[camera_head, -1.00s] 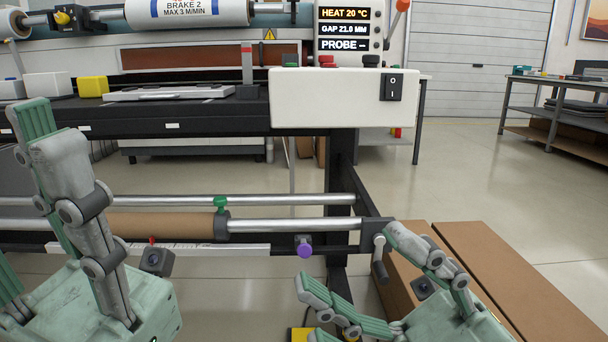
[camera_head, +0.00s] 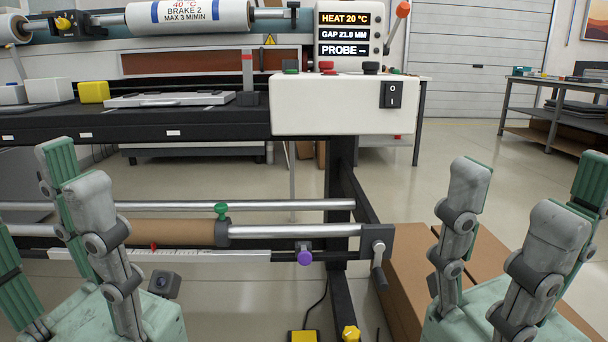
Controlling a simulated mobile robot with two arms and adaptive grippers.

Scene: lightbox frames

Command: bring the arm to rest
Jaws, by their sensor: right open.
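My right gripper (camera_head: 525,205) stands at the lower right with its fingers pointing up. The fingers are apart and nothing is between them. My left gripper (camera_head: 58,190) is at the lower left, also with its fingers up and apart. Part of it is cut off by the left edge of the picture. I see nothing held in it. Both grippers show in front of the machine's lower frame, and neither is seen to touch anything.
The laminating machine's black bed (camera_head: 200,122) and white control box (camera_head: 335,103) are ahead. A brown roll (camera_head: 165,232) on a low bar is behind the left gripper. A crank handle (camera_head: 378,262) and brown cardboard boxes (camera_head: 410,275) are beside the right gripper.

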